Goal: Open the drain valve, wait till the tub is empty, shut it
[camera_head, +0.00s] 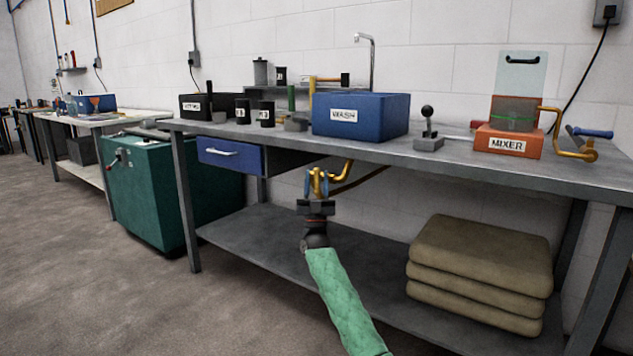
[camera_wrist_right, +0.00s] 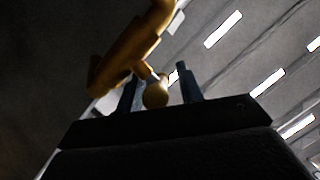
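The blue tub labelled WASH (camera_head: 360,115) stands on the workbench; its inside and water level are hidden from this angle. A yellow drain pipe with a valve (camera_head: 345,172) hangs below the bench top under the tub. My right gripper (camera_head: 317,183) points up at the valve from below. In the right wrist view, the yellow valve body (camera_wrist_right: 128,52) and a small round knob (camera_wrist_right: 156,93) show at the two blue fingers (camera_wrist_right: 160,88). The knob sits between the fingers, with a gap to the right finger. Whether the valve is open or shut is unclear. My left gripper is out of view.
A blue drawer (camera_head: 229,154) is left of the valve under the bench top. Folded sacks (camera_head: 480,262) lie on the lower shelf (camera_head: 265,233) at right. A MIXER box (camera_head: 507,142) and a lever stand (camera_head: 428,143) are on the bench. A green cabinet (camera_head: 150,195) stands left.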

